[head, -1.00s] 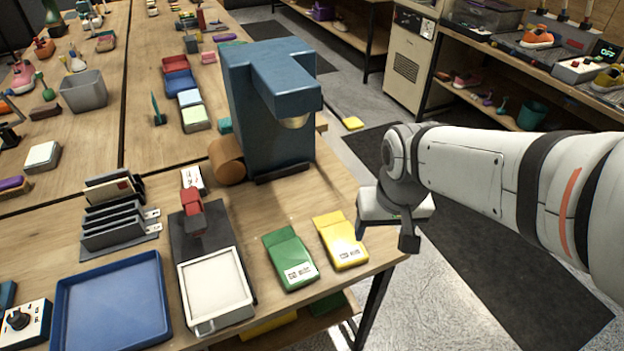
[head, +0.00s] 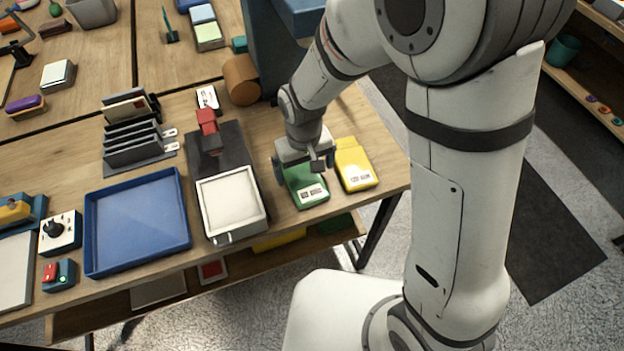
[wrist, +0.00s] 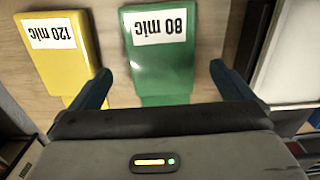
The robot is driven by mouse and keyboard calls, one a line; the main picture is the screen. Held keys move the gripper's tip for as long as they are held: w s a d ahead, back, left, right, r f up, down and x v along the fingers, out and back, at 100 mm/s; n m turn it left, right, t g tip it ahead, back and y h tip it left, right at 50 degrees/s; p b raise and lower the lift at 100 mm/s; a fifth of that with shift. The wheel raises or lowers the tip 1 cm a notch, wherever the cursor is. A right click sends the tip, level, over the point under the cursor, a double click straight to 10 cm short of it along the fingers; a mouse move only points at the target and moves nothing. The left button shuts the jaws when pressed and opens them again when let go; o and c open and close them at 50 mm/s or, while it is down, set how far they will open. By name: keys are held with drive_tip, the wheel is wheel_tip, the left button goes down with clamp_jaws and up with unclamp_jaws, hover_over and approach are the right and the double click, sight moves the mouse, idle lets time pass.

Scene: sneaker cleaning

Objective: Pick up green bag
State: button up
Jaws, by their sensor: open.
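The green bag (head: 308,191) lies flat on the wooden table, with a white label at its near end. In the wrist view the green bag (wrist: 161,55) shows a label reading "80 mic". My gripper (head: 302,165) is over the far part of the green bag and hides that part in the head view. In the wrist view my gripper (wrist: 160,82) is open, with one dark finger on either side of the bag and apart from it. Whether the fingers reach the table is not clear.
A yellow bag (head: 355,165), labelled "120 mic", lies close to the right of the green one. A device with a white tray (head: 231,203) stands to the left, then a blue tray (head: 137,268). The table's edge is just right of the yellow bag.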

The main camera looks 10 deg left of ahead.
sight(305, 179)
drive_tip(key=shift+f, duration=1.65)
drive_tip(key=c, duration=1)
